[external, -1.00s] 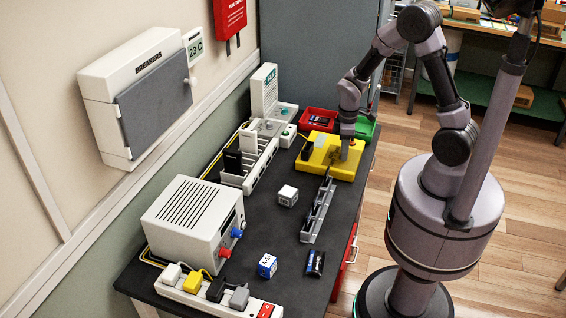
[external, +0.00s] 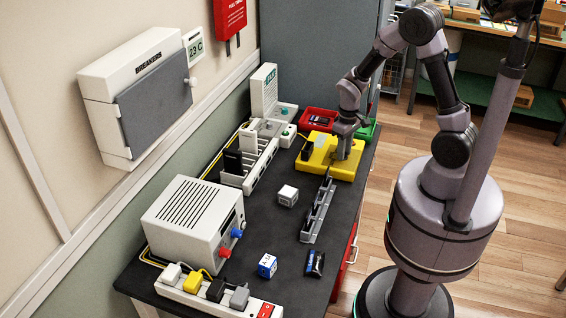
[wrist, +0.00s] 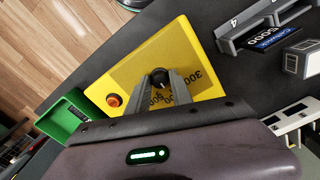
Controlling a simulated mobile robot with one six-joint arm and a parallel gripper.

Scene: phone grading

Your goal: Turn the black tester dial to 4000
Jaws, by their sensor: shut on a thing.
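The yellow tester (external: 315,165) sits on the dark bench near its far right end. In the wrist view its yellow top (wrist: 108,78) shows a black dial (wrist: 160,77) over a darker scale panel. My gripper (wrist: 165,82) points down at the tester, with its two fingers closed on the black dial. In the external view my gripper (external: 341,155) covers the dial. Printed numbers show around the dial, one reading 300-something; others are partly hidden by the fingers. I cannot read the dial's setting.
An orange button (wrist: 114,100) is on the tester. A green bin (wrist: 62,116) and a red bin (external: 318,118) stand by it. A small white cube (external: 288,195) lies nearby.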

